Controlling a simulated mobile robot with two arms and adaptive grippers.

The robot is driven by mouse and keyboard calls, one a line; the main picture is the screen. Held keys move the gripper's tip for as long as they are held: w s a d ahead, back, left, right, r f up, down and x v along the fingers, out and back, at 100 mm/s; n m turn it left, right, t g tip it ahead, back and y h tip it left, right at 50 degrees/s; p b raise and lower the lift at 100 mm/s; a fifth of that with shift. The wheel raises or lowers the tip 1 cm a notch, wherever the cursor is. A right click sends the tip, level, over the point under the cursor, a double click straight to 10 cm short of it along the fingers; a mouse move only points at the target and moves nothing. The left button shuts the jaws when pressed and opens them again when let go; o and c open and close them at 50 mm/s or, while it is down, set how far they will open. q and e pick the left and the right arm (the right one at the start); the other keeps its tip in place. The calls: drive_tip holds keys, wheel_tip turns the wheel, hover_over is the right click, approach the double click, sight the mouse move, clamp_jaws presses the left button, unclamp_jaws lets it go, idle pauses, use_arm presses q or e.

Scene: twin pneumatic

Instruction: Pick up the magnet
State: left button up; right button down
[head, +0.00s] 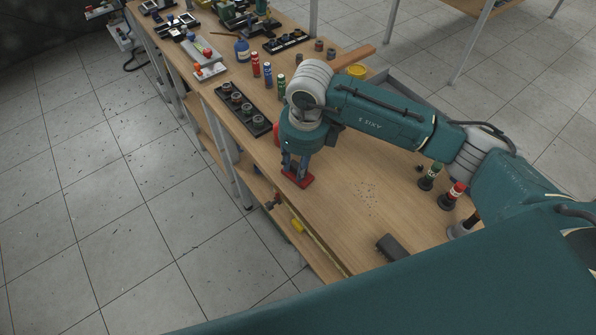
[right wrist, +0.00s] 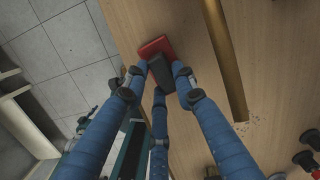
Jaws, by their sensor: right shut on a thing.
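The magnet (head: 298,180) shows as a small red piece at the front edge of the wooden table in the head view. In the right wrist view the red piece (right wrist: 155,47) has a dark grey block against it, between the fingers. My right gripper (head: 294,165) points down over it. In the right wrist view its blue fingers (right wrist: 161,84) are shut around the dark block, with the red part beyond the tips. Whether it touches the table top is hard to tell. My left gripper is not in view.
A dark rail with round parts (head: 242,107) and several small bottles (head: 267,75) stand left of my right arm. A dark block (head: 393,248) lies near the front edge. The mid-table is mostly clear.

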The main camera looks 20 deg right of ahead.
sight(297, 168)
drive_tip(key=shift+r, duration=0.1)
wheel_tip(297, 168, up, 20)
drive_tip(key=b, duration=0.3)
idle(0.4)
drive_tip(key=c, duration=2)
unclamp_jaws()
drive_tip(key=c, duration=0.4)
drive_tip(key=shift+c, duration=0.2)
